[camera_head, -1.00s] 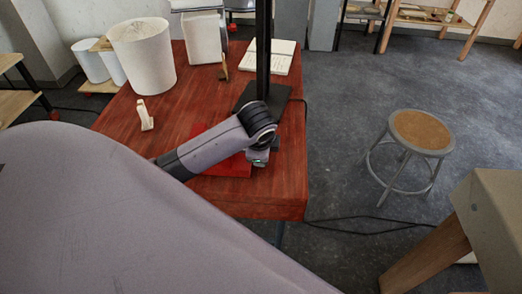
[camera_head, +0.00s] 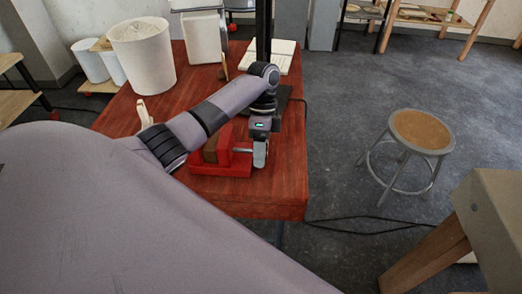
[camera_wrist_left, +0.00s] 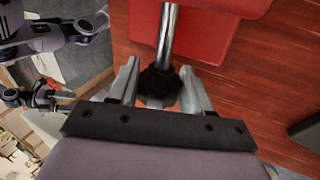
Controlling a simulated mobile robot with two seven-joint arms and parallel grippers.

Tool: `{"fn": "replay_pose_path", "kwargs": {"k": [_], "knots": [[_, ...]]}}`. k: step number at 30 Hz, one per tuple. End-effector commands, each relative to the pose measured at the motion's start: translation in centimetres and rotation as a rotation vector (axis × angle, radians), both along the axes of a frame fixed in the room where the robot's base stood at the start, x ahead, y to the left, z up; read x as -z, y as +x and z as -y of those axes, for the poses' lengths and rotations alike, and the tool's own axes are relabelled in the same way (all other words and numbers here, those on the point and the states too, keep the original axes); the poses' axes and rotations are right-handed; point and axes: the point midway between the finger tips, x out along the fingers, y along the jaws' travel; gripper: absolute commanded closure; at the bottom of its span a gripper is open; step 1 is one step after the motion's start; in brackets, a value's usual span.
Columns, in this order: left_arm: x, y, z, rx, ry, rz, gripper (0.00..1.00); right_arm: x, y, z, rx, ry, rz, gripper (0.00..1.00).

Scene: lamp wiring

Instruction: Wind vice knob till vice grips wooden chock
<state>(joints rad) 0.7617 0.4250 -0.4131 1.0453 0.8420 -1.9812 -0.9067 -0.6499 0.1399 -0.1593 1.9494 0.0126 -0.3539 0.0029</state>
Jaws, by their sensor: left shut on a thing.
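The red vice (camera_head: 221,170) stands on the near part of the red-brown table. A brown wooden chock (camera_head: 210,148) sits between its jaws, partly hidden by my forearm; I cannot tell whether both jaws touch it. In the left wrist view a metal screw rod runs from the red vice body (camera_wrist_left: 205,48) to a black knob (camera_wrist_left: 160,82). My left gripper (camera_head: 260,156) is at the vice's right side; in its wrist view its fingers (camera_wrist_left: 161,88) are shut on the knob, one on each side. My right gripper cannot be made out clearly among my arm parts at the wrist view's left.
A black post on a dark base (camera_head: 283,98) stands just behind my left wrist. A white bucket (camera_head: 143,58), a small pale stand (camera_head: 144,112) and an open book (camera_head: 284,50) are on the table (camera_head: 268,199). A stool (camera_head: 420,130) stands on the floor to the right.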

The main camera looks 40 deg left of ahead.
Motion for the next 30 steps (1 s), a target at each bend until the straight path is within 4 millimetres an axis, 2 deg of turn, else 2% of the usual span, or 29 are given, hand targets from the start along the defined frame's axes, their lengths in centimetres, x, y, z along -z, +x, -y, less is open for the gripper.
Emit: {"fn": "replay_pose_path", "kwargs": {"k": [16, 30], "knots": [[0.4, -0.2, 0.1, 0.006, -0.107, -0.190, 0.81, 0.1, 0.0, 0.0, 0.000, 0.000, 0.000, 0.00], [0.6, -0.1, 0.2, 0.003, -0.172, -0.290, 0.81, 1.1, 0.0, 0.0, 0.000, 0.000, 0.001, 0.00]]}}
